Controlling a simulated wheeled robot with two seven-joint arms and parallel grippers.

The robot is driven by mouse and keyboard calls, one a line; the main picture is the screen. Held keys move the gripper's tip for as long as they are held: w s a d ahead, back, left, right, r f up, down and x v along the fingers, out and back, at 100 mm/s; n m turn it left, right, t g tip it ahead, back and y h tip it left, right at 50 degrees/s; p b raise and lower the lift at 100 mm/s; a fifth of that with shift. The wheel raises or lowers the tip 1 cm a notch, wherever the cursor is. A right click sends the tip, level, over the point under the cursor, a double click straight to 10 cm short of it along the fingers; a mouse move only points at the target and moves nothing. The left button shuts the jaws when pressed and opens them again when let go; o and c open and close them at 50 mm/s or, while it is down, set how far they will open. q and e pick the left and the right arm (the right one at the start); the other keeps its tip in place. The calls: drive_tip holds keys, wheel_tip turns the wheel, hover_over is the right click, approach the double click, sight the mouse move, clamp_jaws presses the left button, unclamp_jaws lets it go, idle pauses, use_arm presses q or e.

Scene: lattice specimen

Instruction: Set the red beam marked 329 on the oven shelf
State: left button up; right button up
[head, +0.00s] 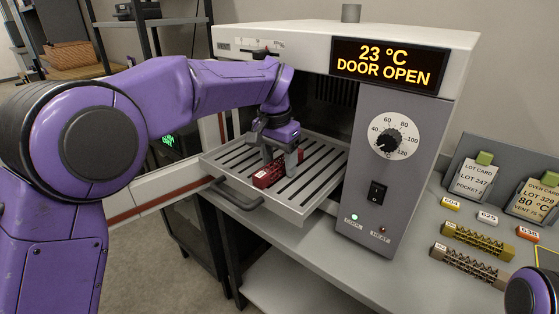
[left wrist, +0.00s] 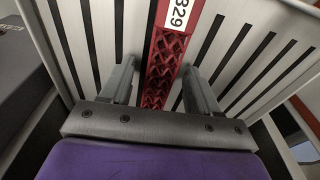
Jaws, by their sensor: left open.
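The red lattice beam (head: 267,176) lies on the slotted oven shelf (head: 310,196), which is pulled out of the oven. In the left wrist view the beam (left wrist: 165,62) shows its white label reading 329. My left gripper (head: 281,163) is over the beam in the head view and hides part of it. In the left wrist view my left gripper (left wrist: 160,85) is open, with one finger on each side of the beam and gaps between. My right gripper is out of view.
The oven (head: 397,190) display reads 23 °C, DOOR OPEN. The shelf handle (head: 236,194) sticks out at the front. On the bench at right lie a yellow lattice beam (head: 477,242), a brown lattice beam (head: 470,266), small numbered blocks and card holders (head: 475,178).

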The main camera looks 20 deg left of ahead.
sight(277, 163)
use_arm(q)
drive_tip(key=r, duration=0.5)
drive_tip(key=s+r, duration=0.1)
drive_tip(key=r, duration=0.1)
drive_tip(key=shift+a+r, duration=0.15)
drive_tip(key=shift+r, duration=0.2)
idle(0.7)
